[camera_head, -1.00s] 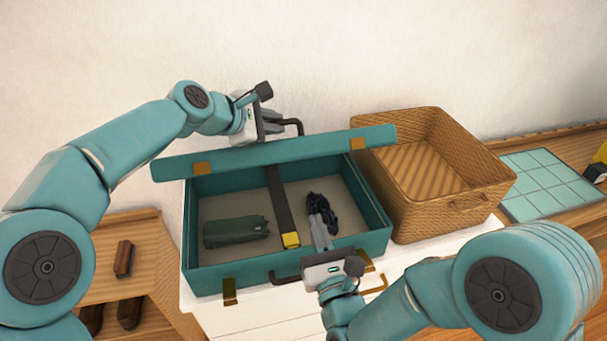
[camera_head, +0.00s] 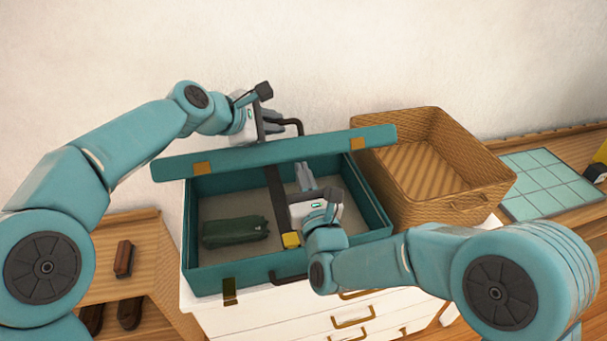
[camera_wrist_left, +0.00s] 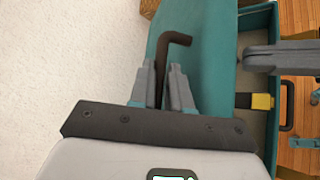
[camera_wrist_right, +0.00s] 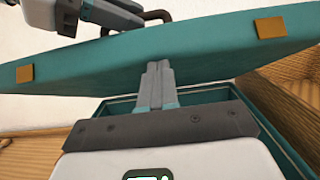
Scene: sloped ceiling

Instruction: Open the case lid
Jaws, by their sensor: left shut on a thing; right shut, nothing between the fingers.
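The teal case (camera_head: 205,278) stands on the white drawer unit. Its teal lid (camera_head: 240,157) is raised and tilted above the back, with two brass plates on its edge. My left gripper (camera_head: 272,124) is behind the lid, shut on a dark bent handle (camera_wrist_left: 178,40) at the lid. My right gripper (camera_head: 304,178) is shut and empty, reaching over the case interior. In the right wrist view its fingertips (camera_wrist_right: 158,72) are close to the lid (camera_wrist_right: 200,62); I cannot tell whether they touch. A dark strap (camera_head: 274,188) with a yellow end crosses the opening.
A dark green bundle (camera_head: 235,231) lies inside the case at the left. A wicker basket (camera_head: 400,200) stands close at the right, beside a teal tiled panel (camera_head: 540,180). A plain wall is behind.

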